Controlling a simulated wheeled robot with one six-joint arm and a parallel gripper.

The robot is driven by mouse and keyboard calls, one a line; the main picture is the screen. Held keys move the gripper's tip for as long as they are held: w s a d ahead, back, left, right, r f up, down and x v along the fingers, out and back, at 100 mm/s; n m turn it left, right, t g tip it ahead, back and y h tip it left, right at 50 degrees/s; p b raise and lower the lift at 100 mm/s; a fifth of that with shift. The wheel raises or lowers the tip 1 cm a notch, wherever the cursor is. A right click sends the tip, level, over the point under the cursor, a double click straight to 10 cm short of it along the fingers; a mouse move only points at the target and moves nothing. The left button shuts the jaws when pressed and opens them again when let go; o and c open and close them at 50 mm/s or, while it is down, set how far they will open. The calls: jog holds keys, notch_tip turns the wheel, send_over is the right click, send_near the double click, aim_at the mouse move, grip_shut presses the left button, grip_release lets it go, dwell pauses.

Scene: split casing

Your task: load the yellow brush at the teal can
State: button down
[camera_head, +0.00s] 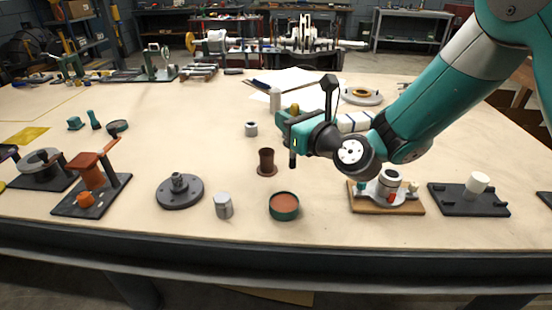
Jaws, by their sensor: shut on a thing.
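The teal can (284,212) stands open near the front edge of the table, with reddish-brown contents in it. My gripper (290,130) is above the table, behind and higher than the can in the picture. It is shut on the yellow brush (295,107), whose yellow end shows just above the jaws. A dark tip points down below the jaws, apart from the can. The middle of the brush is hidden by the gripper.
A grey cylinder (223,205) and a dark flanged disc (179,191) stand left of the can. A brown flanged tube (266,162) stands behind it. A wooden-based fixture (386,206) is to the right. Bare tabletop lies between the can and this fixture.

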notch_tip(320, 180, down, 10)
jog(key=s+a+b, duration=0.1)
jog(key=b, duration=0.7)
jog(key=shift+s+a+r+n+g+y, duration=0.25)
jog(key=shift+a+n+g+y, duration=0.05)
jog(key=shift+a, duration=0.05)
jog(key=shift+f+b, duration=0.4)
jog(key=shift+f, duration=0.2)
dwell(1.7)
notch_tip(320, 180, up, 7)
jog(key=p, duration=0.8)
dwell(0.5)
